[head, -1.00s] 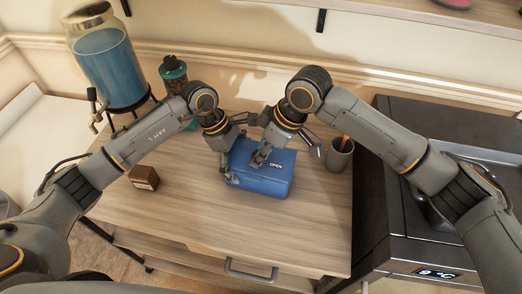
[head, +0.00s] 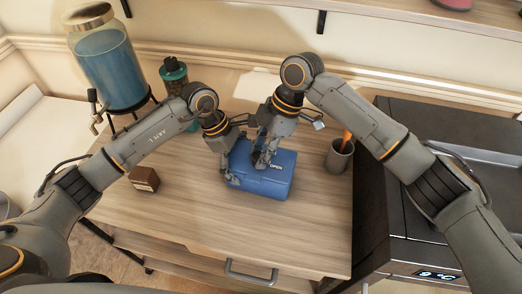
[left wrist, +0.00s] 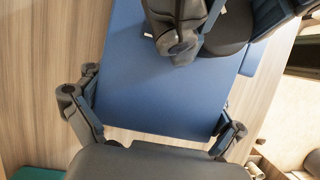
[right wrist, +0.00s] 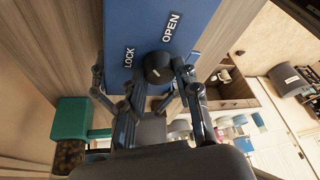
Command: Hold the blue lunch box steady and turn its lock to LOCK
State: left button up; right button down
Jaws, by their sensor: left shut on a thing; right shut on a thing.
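The blue lunch box (head: 275,185) stands on the wooden table, with OPEN readable on its lid in the head view. In the right wrist view, its lid (right wrist: 120,20) carries LOCK and OPEN labels beside a dark round lock knob (right wrist: 158,67). My right gripper (head: 262,160) points down onto the lid, its fingers on either side of the knob and shut on it. Which label the knob points to cannot be told. My left gripper (head: 229,163) is shut on the box's left end; the left wrist view shows a finger at each edge of the box (left wrist: 155,85).
A small brown box (head: 144,179) is left of the lunch box. A grey cup (head: 340,155) stands close on its right. The table front (head: 230,225) is clear.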

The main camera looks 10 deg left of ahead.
dwell(0.4)
jog(key=c, duration=1)
grip_release()
jog(key=shift+o, duration=0.2)
jog(key=shift+r, duration=0.15)
jog(key=v, duration=1.1)
jog(key=shift+r, duration=0.35)
jog(key=shift+w+d, duration=0.1)
jog(key=shift+d, duration=0.05)
